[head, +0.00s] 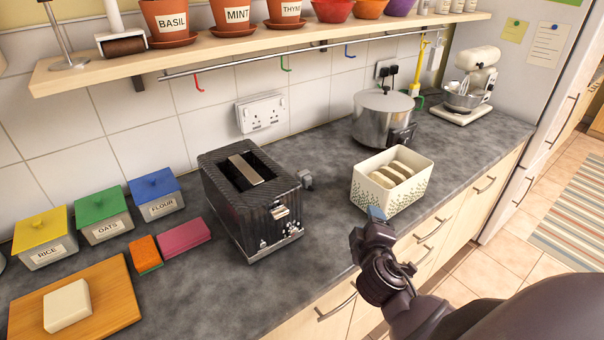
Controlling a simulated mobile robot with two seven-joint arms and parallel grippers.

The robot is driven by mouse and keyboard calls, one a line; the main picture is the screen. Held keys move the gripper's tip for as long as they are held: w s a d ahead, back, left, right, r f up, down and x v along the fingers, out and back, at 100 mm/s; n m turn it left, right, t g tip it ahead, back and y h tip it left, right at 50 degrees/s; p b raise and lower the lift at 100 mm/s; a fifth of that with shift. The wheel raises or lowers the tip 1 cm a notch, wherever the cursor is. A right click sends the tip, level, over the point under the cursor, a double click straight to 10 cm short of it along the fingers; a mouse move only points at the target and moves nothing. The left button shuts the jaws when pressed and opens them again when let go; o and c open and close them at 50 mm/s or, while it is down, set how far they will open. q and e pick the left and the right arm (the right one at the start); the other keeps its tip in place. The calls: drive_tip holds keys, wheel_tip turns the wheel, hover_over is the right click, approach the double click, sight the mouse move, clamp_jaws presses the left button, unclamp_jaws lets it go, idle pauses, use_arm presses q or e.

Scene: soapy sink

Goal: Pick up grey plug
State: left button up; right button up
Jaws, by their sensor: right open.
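A small grey plug (306,179) lies on the dark counter, just right of the black toaster (236,205). It seems close to the toaster's side; I cannot tell if they touch. My right gripper (366,236) is open, near the counter's front edge, in front of the bread bin. It is to the right of the plug and nearer to me, apart from it. Its fingers are small and partly hidden by its own body. My left gripper is not in view.
A white bread bin (388,202) with slices stands right of the plug, with a steel pot (382,118) behind. A double wall socket (262,112) is above the toaster. The counter (325,215) between toaster and bin is clear. A shelf (235,50) overhangs the back.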

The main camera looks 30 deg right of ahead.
drive_tip(key=w+a+r+n+t+y, duration=0.1)
drive_tip(key=w+r+n+t+y, duration=0.1)
drive_tip(key=w+n+t+y, duration=0.5)
drive_tip(key=w+r+n+y, duration=0.15)
drive_tip(key=w+n, duration=0.35)
drive_tip(key=n, duration=0.6)
drive_tip(key=n+g+y, duration=0.2)
drive_tip(key=n+g, duration=0.5)
drive_tip(key=n, duration=0.5)
approach(310, 179)
drive_tip(key=shift+s+a+r, duration=0.25)
drive_tip(key=shift+s+r, duration=0.05)
drive_tip(key=shift+s, duration=0.15)
drive_tip(key=shift+w+d+f, duration=0.1)
drive_tip(key=shift+w+f, duration=0.05)
drive_tip(key=shift+w, duration=0.05)
drive_tip(key=x, duration=0.5)
drive_tip(key=shift+w, duration=0.35)
drive_tip(key=b+x, duration=0.1)
drive_tip(key=x, duration=0.3)
drive_tip(key=shift+s+f, duration=0.1)
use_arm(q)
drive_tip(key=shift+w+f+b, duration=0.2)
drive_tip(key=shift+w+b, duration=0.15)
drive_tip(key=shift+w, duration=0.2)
use_arm(e)
drive_tip(key=shift+w+f, duration=0.15)
drive_tip(key=shift+w, duration=0.25)
